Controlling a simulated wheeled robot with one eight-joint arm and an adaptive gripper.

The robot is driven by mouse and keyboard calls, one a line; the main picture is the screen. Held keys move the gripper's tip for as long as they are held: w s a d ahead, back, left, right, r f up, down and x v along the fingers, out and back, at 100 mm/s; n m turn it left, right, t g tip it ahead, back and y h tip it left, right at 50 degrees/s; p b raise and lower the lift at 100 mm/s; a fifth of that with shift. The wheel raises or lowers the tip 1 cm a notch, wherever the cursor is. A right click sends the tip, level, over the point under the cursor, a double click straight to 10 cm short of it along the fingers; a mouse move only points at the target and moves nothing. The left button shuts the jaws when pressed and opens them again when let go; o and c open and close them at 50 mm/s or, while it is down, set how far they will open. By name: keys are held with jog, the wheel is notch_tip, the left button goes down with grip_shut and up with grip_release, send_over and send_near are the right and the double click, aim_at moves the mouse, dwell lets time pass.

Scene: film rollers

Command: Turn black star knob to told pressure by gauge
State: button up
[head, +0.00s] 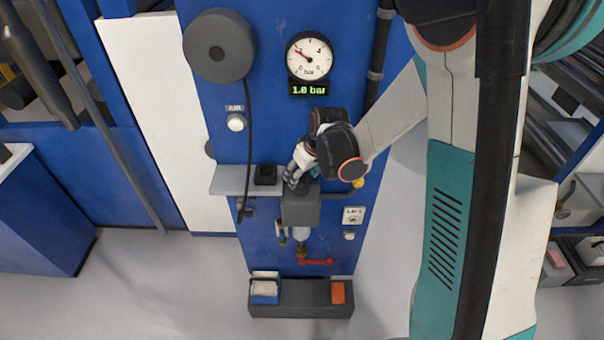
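The pressure gauge (310,57) is a round white dial on the blue panel. Its dark red needle points to the upper left. A green display (309,90) under it reads 1.0 bar. A grey regulator block (301,206) sits lower on the panel. My gripper (296,181) is at the top of this block, where a dark knob (300,187) shows only in part between or beside the fingers. The fingers and wrist hide most of the knob, so I cannot tell whether they grip it.
A grey shelf (230,180) with a black block (265,174) is left of my gripper. A black hose (248,130) hangs from a grey reel (219,45). A red lever (316,262) is below the regulator. A dark tray (315,298) stands at the panel's foot.

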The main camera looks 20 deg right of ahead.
jog(key=shift+c, duration=0.2)
jog(key=c, duration=0.7)
jog(key=shift+a+m+h+b, duration=0.15)
jog(key=shift+m+h+b, duration=0.3)
jog(key=shift+m, duration=0.65)
jog(key=shift+m+h, duration=0.45)
jog(key=shift+m, duration=0.75)
jog(key=o, duration=0.7)
jog(key=shift+o, duration=0.2)
jog(key=shift+r, duration=0.1)
